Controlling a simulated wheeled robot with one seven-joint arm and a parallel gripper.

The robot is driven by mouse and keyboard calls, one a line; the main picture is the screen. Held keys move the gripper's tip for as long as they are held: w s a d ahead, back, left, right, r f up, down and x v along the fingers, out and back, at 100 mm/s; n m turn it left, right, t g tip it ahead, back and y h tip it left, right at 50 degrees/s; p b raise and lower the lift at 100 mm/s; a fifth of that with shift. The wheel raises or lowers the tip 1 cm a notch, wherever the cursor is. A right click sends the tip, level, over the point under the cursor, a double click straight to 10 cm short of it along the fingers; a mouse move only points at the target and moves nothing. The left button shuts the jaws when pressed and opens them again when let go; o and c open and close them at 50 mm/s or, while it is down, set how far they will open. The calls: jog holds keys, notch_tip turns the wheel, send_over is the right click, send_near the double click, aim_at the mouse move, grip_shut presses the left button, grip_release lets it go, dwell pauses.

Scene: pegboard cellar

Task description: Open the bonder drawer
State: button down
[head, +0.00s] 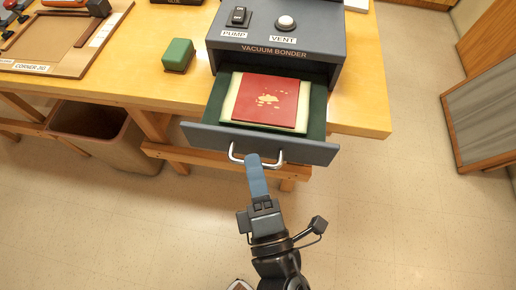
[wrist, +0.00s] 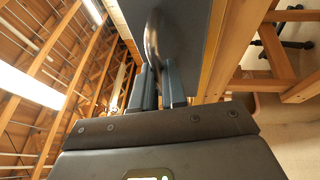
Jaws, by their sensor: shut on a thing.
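The vacuum bonder (head: 275,50) is a dark grey box with a pump switch and a vent knob, standing on the bench. Its drawer (head: 315,151) is pulled out toward me, past the bench's front edge. A red panel (head: 268,102) with pale patches lies on a cream pad (head: 229,104) in the green-lined drawer. The curved metal handle (head: 236,156) is on the drawer front. My gripper (head: 256,162) is shut on the handle near its middle. In the wrist view, the fingers (wrist: 160,88) close around the handle (wrist: 152,40), seen edge-on against the drawer front.
A green block (head: 178,54) sits on the wooden bench (head: 140,85), left of the bonder. A corner jig tray (head: 60,45) lies at the far left. A brown bin (head: 105,135) stands under the bench. A grey-panelled wooden piece (head: 485,115) is at right. Floor around my arm is clear.

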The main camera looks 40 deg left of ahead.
jog(key=shift+s+d, duration=0.2)
jog(key=c, duration=1.2)
grip_release()
jog(key=b+v, duration=0.1)
jog(key=v, duration=0.6)
jog(key=shift+s+d+b, duration=0.2)
jog(key=shift+d+b, duration=0.1)
jog(key=shift+f, duration=0.1)
